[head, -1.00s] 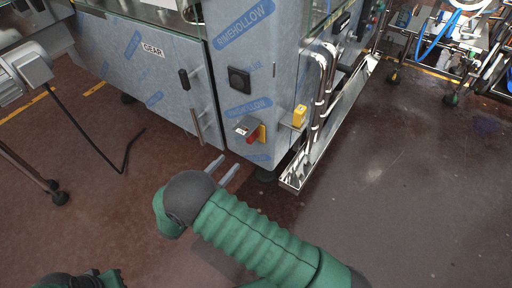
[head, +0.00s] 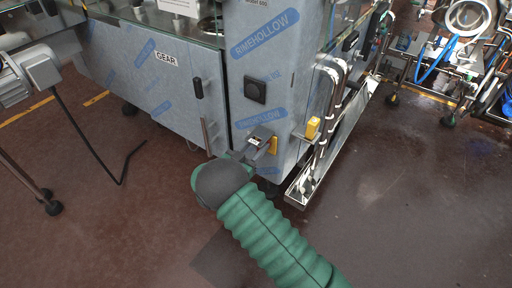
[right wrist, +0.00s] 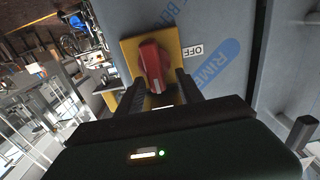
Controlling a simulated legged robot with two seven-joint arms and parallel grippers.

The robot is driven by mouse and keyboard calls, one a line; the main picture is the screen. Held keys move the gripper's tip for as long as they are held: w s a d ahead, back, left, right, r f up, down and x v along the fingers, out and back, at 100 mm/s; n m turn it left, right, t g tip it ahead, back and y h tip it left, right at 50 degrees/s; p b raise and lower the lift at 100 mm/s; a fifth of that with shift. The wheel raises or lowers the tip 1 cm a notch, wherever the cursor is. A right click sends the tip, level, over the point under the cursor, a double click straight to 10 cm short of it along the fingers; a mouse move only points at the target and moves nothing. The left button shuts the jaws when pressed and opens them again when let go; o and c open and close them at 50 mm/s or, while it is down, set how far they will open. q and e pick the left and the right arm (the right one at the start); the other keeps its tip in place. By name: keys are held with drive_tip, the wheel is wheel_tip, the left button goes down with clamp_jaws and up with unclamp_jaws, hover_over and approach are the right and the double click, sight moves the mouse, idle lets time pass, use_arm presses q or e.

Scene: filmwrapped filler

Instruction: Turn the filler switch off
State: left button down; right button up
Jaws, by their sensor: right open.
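The filler switch is a red rotary knob (right wrist: 153,66) on a yellow plate (right wrist: 190,42), with an OFF label (right wrist: 193,50) beside it in the right wrist view. In the head view the yellow plate (head: 272,145) shows at the cabinet corner, and my gripper covers most of the knob. My right gripper (right wrist: 160,88) is open, with its two fingers pointing at the knob, one towards each side of it. I cannot tell whether the fingers touch it. In the head view my right gripper (head: 258,141) is at the switch. My left gripper is not in view.
The film-wrapped filler cabinet (head: 170,75) has a black square fitting (head: 255,89) above the switch. A yellow box (head: 313,127) and steel pipes (head: 330,90) stand right of it. A door handle (head: 208,134) is to the left.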

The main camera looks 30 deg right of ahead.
drive_tip(key=shift+d+f, duration=0.25)
drive_tip(key=shift+d, duration=0.4)
drive_tip(key=shift+c, duration=0.7)
drive_tip(key=shift+d, duration=0.1)
drive_tip(key=shift+c, duration=2.5)
drive_tip(key=shift+a, duration=0.4)
clamp_jaws()
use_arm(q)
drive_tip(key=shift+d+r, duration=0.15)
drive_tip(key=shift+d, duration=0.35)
